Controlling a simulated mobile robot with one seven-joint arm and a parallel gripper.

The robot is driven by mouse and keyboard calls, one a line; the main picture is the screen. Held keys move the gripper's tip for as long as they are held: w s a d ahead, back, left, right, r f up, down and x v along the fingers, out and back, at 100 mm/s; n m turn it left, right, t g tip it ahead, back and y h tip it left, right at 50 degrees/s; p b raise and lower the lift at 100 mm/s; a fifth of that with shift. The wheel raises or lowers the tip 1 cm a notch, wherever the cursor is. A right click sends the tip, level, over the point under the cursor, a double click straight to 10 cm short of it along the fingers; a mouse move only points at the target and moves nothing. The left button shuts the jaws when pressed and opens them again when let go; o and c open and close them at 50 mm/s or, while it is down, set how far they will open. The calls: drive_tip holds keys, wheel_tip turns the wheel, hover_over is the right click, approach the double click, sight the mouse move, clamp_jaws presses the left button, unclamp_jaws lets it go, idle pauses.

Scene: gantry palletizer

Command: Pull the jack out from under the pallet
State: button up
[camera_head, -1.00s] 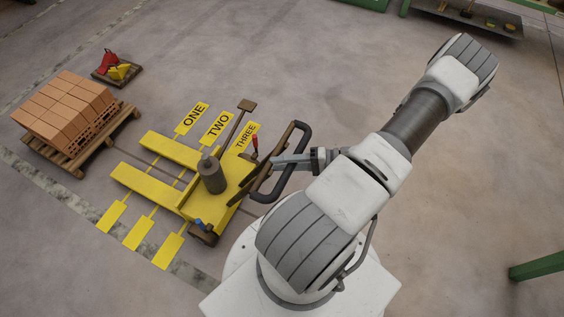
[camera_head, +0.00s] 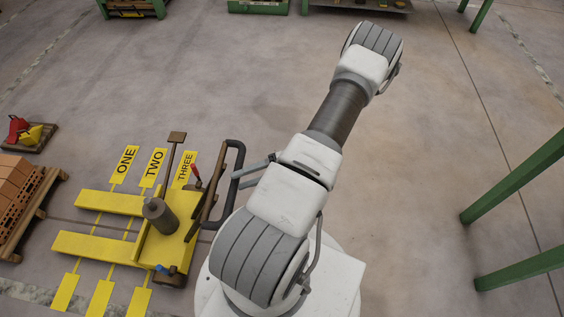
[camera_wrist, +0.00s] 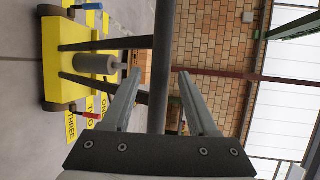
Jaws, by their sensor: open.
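The yellow pallet jack (camera_head: 165,245) stands on the floor with its two forks pointing left. The fork tips appear clear of the wooden pallet (camera_head: 40,208), with bare floor between. The pallet carries bricks (camera_head: 12,190) and is cut by the left picture edge. The jack's dark looped handle (camera_head: 236,160) is at its right end. My gripper (camera_head: 243,178) is at this handle. In the wrist view my gripper (camera_wrist: 160,76) is open, with a dark handle bar (camera_wrist: 163,45) between its fingers. I cannot tell whether a finger touches it. The jack (camera_wrist: 60,60) shows beyond at upper left.
Floor labels ONE (camera_head: 125,161), TWO (camera_head: 155,163) and THREE (camera_head: 186,168) lie beside the jack. A small pallet with red and yellow items (camera_head: 35,137) is at far left. Green legs (camera_head: 515,185) stand at right. The floor beyond my arm is clear.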

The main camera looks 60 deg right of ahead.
drive_tip(key=p+v, duration=0.1)
drive_tip(key=v, duration=1)
drive_tip(key=shift+s+d+r, duration=0.15)
drive_tip(key=shift+s+d, duration=0.1)
drive_tip(key=shift+s, duration=0.05)
